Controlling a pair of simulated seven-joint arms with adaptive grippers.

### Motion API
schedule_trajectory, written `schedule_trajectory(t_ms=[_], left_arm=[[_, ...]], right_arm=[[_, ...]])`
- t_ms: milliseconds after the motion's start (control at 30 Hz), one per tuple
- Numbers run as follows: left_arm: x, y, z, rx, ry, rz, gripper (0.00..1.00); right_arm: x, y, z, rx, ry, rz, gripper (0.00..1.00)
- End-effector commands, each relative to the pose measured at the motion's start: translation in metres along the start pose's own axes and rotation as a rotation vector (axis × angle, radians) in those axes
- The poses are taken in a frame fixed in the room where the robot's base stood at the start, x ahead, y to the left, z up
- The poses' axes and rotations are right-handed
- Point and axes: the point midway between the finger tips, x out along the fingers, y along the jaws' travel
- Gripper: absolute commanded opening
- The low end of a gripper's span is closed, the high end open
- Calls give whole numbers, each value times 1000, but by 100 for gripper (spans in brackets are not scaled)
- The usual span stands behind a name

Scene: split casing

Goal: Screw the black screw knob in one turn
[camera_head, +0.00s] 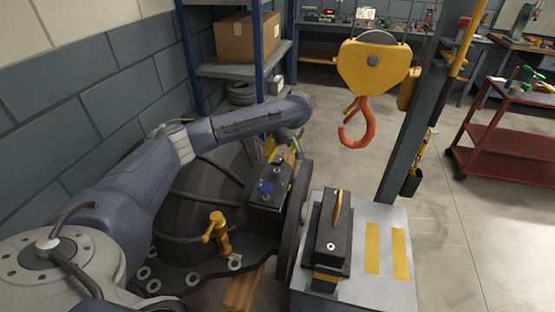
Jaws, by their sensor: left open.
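My left arm reaches in from the left over the dark casing (195,195). My left gripper (281,148) is at its far end, small and partly hidden, above the black block (272,185) on the casing's right side. I take it as open; its fingers are hard to make out. My right gripper is out of view.
A yellow valve-like handle (217,232) stands on the casing's near flange. A grey stand (385,285) with a black yellow-handled part (331,235) is at the right. An orange hook (358,128) hangs from a yellow block (372,66). Open floor lies farther right.

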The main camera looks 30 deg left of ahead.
Motion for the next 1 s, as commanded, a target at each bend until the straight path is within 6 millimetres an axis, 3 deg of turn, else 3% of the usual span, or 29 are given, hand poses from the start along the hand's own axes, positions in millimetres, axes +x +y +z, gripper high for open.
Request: schedule_trajectory(t_ms=[200,400,900,1000], left_arm=[[32,0,1,-1,-1,-2,66],[49,0,0,-1,0,-1,66],[56,0,0,0,1,1,67],[56,0,0,0,1,1,56]], right_arm=[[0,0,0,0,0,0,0],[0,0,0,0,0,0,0],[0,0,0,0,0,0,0],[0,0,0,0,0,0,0]])
